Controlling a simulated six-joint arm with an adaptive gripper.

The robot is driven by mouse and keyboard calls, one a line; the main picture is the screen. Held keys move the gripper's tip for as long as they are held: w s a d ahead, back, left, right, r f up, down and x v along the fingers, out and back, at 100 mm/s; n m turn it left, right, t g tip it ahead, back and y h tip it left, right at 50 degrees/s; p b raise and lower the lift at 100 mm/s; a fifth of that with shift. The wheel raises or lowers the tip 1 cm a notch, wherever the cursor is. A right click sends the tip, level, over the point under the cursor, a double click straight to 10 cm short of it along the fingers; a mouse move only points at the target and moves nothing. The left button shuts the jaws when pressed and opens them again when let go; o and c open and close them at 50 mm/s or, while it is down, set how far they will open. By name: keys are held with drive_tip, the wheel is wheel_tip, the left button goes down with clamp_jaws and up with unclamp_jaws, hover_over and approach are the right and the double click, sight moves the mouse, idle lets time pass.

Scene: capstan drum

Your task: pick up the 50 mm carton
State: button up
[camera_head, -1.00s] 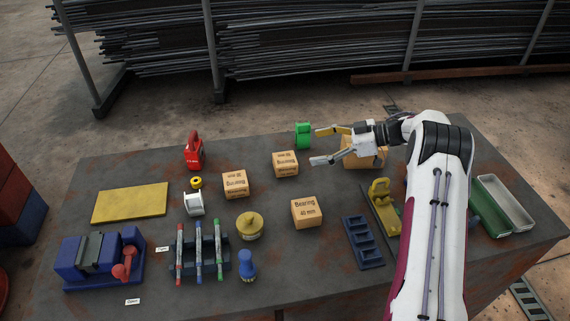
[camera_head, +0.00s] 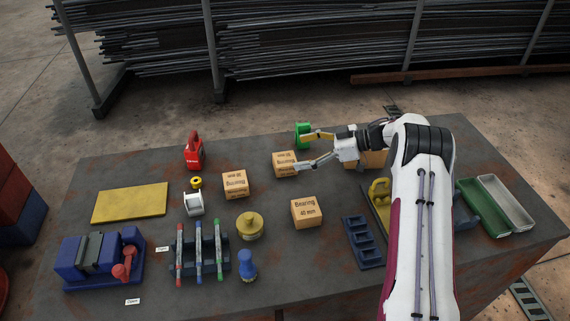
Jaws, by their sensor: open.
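Several tan cartons are on the table. One carton (camera_head: 285,164) is near the middle back, and another carton (camera_head: 234,184) is to its left; I cannot read a size on either. The nearest carton (camera_head: 306,213) reads "Bearing 40 mm". A larger box (camera_head: 375,159) is partly hidden behind my gripper. My gripper (camera_head: 300,153) is open and points left, with nothing seen held. Its near finger overlaps the right edge of the middle-back carton in view, and its far finger reaches in front of the green object; I cannot tell if they touch.
A green round object (camera_head: 303,130) stands just behind the far finger. Bare table lies between the middle-back and 40 mm cartons.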

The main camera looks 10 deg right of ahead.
sight(289, 159)
drive_tip(key=shift+x, duration=0.8)
drive_tip(key=shift+f, duration=0.1)
drive_tip(key=shift+w+a+f, duration=0.1)
drive_tip(key=shift+a+f, duration=0.6)
drive_tip(key=shift+a, duration=0.15)
drive_tip(key=shift+w+a+f, duration=0.15)
drive_tip(key=shift+a+f, duration=0.55)
drive_tip(key=shift+a, duration=0.1)
drive_tip(key=shift+w+a+f, duration=0.15)
drive_tip(key=shift+w+a, duration=0.05)
drive_tip(key=shift+a, duration=0.2)
drive_tip(key=c, duration=2.3)
